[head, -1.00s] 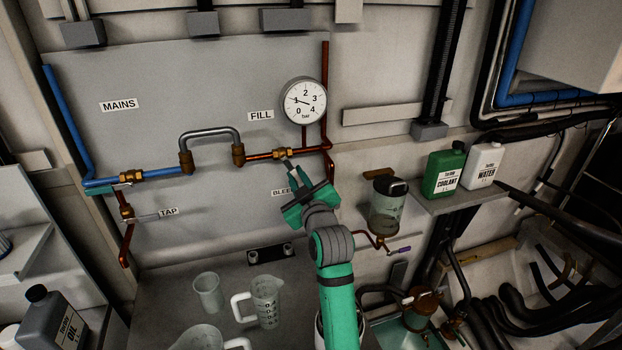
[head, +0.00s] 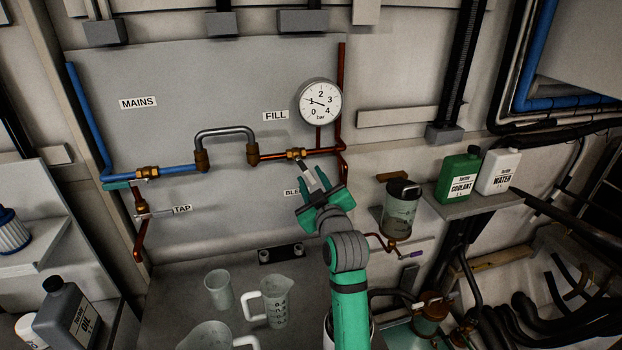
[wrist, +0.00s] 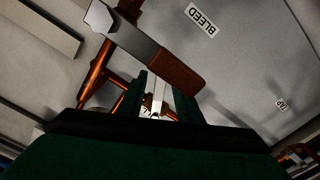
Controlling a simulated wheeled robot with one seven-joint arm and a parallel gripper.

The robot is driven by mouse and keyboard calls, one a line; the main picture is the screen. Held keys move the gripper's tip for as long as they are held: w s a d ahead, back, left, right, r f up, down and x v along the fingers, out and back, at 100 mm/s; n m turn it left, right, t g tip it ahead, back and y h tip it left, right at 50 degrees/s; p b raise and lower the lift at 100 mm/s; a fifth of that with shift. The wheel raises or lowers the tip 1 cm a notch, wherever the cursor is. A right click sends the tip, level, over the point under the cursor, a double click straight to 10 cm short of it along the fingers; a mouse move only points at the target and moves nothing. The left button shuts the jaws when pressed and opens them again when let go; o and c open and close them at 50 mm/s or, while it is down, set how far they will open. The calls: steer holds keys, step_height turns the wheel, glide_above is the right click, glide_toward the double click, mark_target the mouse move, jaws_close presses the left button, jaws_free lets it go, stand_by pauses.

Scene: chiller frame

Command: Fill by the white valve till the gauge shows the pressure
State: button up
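The white valve's brass body (head: 297,153) is on the copper fill pipe, right of the FILL label. Its pale lever (head: 316,177) slopes down to the right. My gripper (head: 324,184) is at this lever, with its green fingers apart. In the wrist view, my gripper (wrist: 165,98) has the white lever (wrist: 158,92) between its fingers; firm contact cannot be made out. The round gauge (head: 320,101) above has its needle near 1 bar.
A brown-handled lever (wrist: 172,68) crosses close by in the wrist view, near the BLEED label (wrist: 202,20). A clear vessel (head: 401,208) hangs right of my arm. Jugs (head: 277,302) stand on the bench below. The green coolant bottle (head: 458,175) is on a shelf at right.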

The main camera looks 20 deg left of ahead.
steer(key=v, duration=0.9)
steer(key=shift+s+d, duration=0.2)
steer(key=shift+s, duration=0.2)
stand_by(1.8)
steer(key=shift+w, duration=0.15)
stand_by(1.4)
steer(key=shift+a, duration=0.1)
stand_by(0.3)
stand_by(2.5)
stand_by(0.5)
